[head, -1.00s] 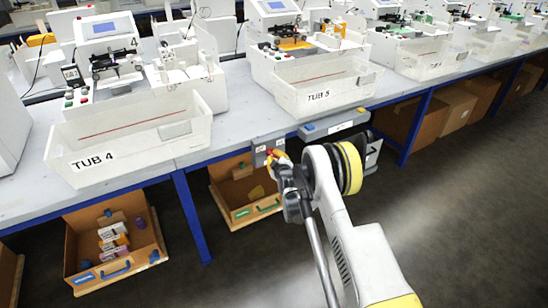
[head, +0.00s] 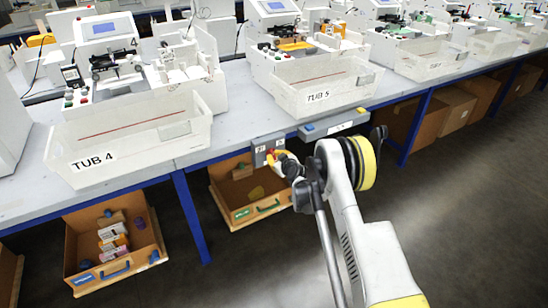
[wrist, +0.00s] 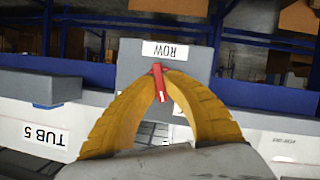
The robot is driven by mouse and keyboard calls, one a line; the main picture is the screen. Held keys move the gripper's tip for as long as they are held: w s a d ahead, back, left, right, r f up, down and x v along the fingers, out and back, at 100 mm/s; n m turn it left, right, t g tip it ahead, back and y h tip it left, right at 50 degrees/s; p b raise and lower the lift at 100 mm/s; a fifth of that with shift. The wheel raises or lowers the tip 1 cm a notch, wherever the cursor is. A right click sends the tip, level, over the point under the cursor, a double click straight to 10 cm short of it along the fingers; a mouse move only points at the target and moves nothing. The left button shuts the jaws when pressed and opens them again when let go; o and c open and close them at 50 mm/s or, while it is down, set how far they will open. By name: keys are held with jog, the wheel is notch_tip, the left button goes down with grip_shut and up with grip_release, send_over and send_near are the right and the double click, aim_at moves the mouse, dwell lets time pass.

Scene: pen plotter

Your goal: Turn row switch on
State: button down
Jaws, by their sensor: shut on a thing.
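The row switch is a grey box (wrist: 192,59) with a white label reading ROW, upside down in the wrist view, and a red handle (wrist: 158,82). My gripper (wrist: 160,80) has its yellow fingers closed around the red handle, one finger on each side. In the head view the grey switch box (head: 261,151) hangs under the bench edge between TUB 4 and TUB 5. My gripper (head: 273,158) reaches it from the front right there, and the fingers partly hide the handle.
A bench (head: 234,110) carries TUB 4 (head: 180,150) and TUB 5 (head: 350,90) with white machines behind. A grey panel (head: 333,124) hangs right of the switch. Cardboard boxes (head: 240,215) stand under the bench by blue legs (head: 191,220). Dark floor is clear at the lower right.

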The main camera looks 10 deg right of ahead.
jog(key=m+y, duration=0.2)
jog(key=m, duration=0.2)
jog(key=m+g+y, duration=0.1)
jog(key=m+y, duration=0.2)
jog(key=m, duration=0.1)
jog(key=shift+d+m+y, duration=0.2)
jog(key=shift+m+y, duration=0.1)
dwell(0.3)
dwell(0.5)
jog(key=c, duration=1.5)
grip_release()
jog(key=shift+w, duration=0.1)
jog(key=v, duration=1.2)
jog(key=shift+d, duration=0.1)
jog(key=shift+r, duration=0.1)
